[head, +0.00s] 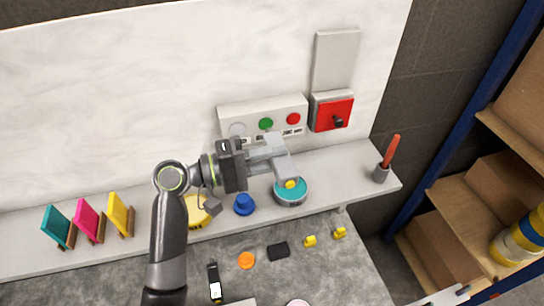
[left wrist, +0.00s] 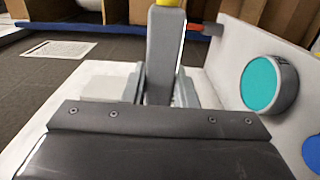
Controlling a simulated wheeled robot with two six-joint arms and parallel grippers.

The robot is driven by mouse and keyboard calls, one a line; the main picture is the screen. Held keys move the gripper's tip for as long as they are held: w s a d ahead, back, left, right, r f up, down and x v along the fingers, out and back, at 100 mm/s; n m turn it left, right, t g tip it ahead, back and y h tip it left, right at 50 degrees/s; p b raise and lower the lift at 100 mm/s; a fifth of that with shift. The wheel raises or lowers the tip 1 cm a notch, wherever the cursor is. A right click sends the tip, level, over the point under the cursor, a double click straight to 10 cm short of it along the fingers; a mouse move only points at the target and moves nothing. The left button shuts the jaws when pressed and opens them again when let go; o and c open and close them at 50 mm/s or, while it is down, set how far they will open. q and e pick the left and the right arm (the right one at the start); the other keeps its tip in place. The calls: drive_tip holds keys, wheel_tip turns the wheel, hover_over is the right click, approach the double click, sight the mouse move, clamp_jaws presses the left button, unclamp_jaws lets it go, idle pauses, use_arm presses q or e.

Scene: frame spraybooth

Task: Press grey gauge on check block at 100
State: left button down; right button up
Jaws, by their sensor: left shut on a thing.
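My left gripper (head: 280,165) is shut on a grey slab-like thing with a yellow end, which I take to be the grey gauge (left wrist: 165,60). In the head view its yellow end shows over a round teal-topped tin (head: 291,197) on the shelf; I cannot tell whether it touches. In the left wrist view the teal face (left wrist: 262,85) is to the right of the gauge, apart from it. I cannot tell which object is the check block, and no 100 mark is readable. My right gripper is not in view.
A blue pot (head: 244,204) and a yellow tin (head: 197,216) stand left of the teal tin. Behind is a white button box (head: 245,117) and a red switch (head: 331,114). A black block (head: 278,251) and small yellow pieces (head: 310,241) lie on the grey surface.

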sight(278, 182)
use_arm(q)
drive_tip(key=shift+w+a, duration=0.2)
drive_tip(key=shift+w, duration=0.3)
drive_tip(key=shift+w+a, duration=0.15)
drive_tip(key=shift+w, duration=0.35)
idle(1.3)
idle(0.8)
drive_tip(key=shift+s+d+r+p, duration=0.1)
drive_tip(key=shift+s+d+p, duration=0.1)
drive_tip(key=shift+s, duration=0.4)
drive_tip(key=shift+s+d+p, duration=0.15)
drive_tip(key=shift+s+d, duration=0.05)
drive_tip(key=shift+s, duration=0.35)
drive_tip(key=shift+s+d+p, duration=0.15)
drive_tip(key=shift+s+d, duration=0.15)
drive_tip(key=shift+s, duration=0.6)
drive_tip(key=shift+s+d+p, duration=0.2)
drive_tip(key=shift+s+d, duration=0.05)
drive_tip(key=shift+s, duration=0.65)
drive_tip(key=shift+s+d+p, duration=0.15)
drive_tip(key=shift+s+d, duration=0.15)
drive_tip(key=shift+s, duration=0.6)
